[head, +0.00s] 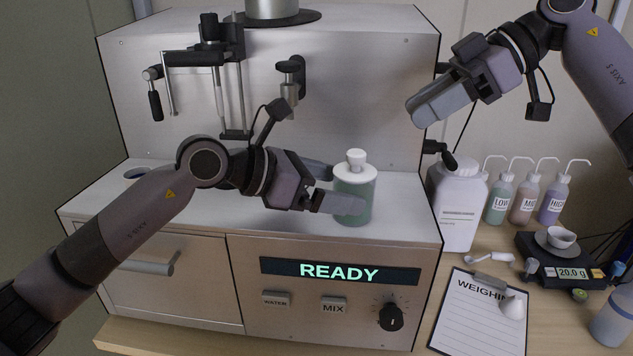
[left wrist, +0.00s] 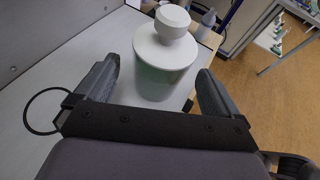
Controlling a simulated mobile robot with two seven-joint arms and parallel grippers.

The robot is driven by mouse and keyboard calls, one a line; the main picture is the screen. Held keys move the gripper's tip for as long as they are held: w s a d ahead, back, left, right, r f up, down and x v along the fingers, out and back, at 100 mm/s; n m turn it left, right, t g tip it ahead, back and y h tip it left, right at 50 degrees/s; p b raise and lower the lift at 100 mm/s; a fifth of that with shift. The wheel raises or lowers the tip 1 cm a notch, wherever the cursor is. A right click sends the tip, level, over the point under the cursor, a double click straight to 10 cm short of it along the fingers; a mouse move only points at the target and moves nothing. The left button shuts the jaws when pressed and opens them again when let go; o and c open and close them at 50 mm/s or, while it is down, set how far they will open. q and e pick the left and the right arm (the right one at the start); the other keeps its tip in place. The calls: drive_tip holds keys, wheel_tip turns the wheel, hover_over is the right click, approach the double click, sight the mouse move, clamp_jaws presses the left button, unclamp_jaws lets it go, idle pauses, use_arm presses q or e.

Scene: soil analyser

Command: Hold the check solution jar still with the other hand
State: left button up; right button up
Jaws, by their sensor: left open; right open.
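The check solution jar (head: 355,187) has a pale green body and a white lid with a round knob. It stands upright on the analyser's metal deck. My left gripper (head: 343,188) is open, with its fingers at the jar's body, one behind and one in front. In the left wrist view the jar (left wrist: 164,55) stands between the two open fingers (left wrist: 158,88), with a visible gap on the left; contact on the right is hard to tell. My right gripper (head: 413,114) is open and empty, raised in front of the analyser's upper right edge, apart from the jar.
The analyser's front has a READY display (head: 339,272), a knob (head: 391,317) and a drawer (head: 170,280). To the right stand a large white container (head: 457,205), several labelled wash bottles (head: 527,197), a scale (head: 560,265) and a clipboard (head: 470,325). The deck left of the jar is mostly clear.

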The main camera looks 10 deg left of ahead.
sight(337, 190)
use_arm(q)
drive_tip(key=shift+x, duration=2)
drive_tip(key=c, duration=1.2)
drive_tip(key=o, duration=0.4)
drive_tip(key=c, duration=0.4)
drive_tip(key=shift+o, duration=0.2)
drive_tip(key=shift+f, duration=0.15)
